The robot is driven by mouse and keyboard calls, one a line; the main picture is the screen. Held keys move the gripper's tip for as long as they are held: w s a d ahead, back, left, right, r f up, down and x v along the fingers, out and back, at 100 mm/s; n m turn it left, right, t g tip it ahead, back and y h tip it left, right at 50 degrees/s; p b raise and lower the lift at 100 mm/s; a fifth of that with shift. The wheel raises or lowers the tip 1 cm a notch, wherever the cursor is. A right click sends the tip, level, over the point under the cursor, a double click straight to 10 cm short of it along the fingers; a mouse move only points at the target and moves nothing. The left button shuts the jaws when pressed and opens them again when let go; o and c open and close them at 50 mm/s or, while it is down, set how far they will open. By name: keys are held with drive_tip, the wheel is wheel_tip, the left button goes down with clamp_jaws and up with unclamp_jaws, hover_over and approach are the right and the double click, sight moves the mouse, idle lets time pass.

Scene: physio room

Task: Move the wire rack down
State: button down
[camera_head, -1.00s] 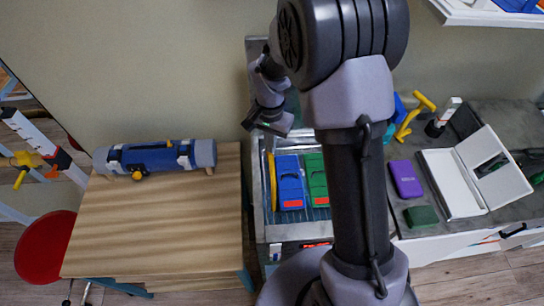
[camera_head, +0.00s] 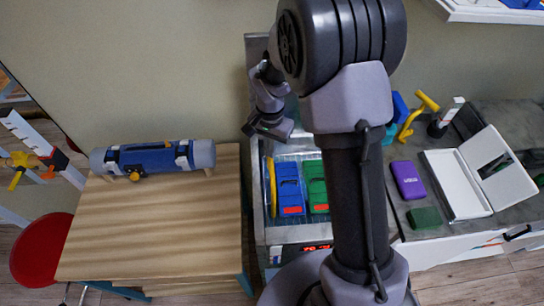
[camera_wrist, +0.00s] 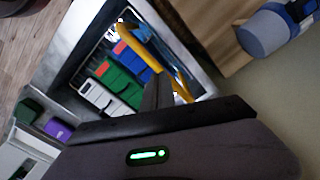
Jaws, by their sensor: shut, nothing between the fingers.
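The wire rack (camera_head: 302,219) sits in an open metal tank (camera_head: 260,215) and is mostly hidden by flat packs and by my arm. A blue pack (camera_head: 289,187) and a green pack (camera_head: 316,184) show in it; the wrist view also shows white packs (camera_wrist: 97,95). A yellow curved handle (camera_head: 271,187) rises along the left side of the packs; it also shows in the wrist view (camera_wrist: 150,55). My gripper (camera_head: 266,132) is at the tank's back left corner, above the handle. In the wrist view its fingers (camera_wrist: 158,92) are together and empty, close beside the handle.
A wooden table (camera_head: 150,230) with a blue and grey roll (camera_head: 155,158) stands left of the tank. Right of it, a grey counter (camera_head: 450,215) holds a purple box (camera_head: 408,180), a dark green block (camera_head: 423,217) and an open white case (camera_head: 455,185). A wall is close behind.

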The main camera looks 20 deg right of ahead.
wheel_tip(320, 180, up, 9)
drive_tip(key=p, duration=0.6)
drive_tip(key=shift+f, duration=0.1)
idle(1.1)
drive_tip(key=s+a+r+n+t+y+b, duration=0.1)
drive_tip(key=s+a+n+t+b, duration=0.1)
drive_tip(key=s+b, duration=0.7)
drive_tip(key=s+a+r+n+t+y+b, duration=0.1)
drive_tip(key=s+a+t+b, duration=0.1)
drive_tip(key=s+b, duration=0.7)
drive_tip(key=s+t, duration=0.1)
drive_tip(key=s, duration=0.3)
drive_tip(key=shift+s+n+t, duration=0.15)
drive_tip(key=shift+n+t, duration=0.25)
drive_tip(key=shift+d+r, duration=0.1)
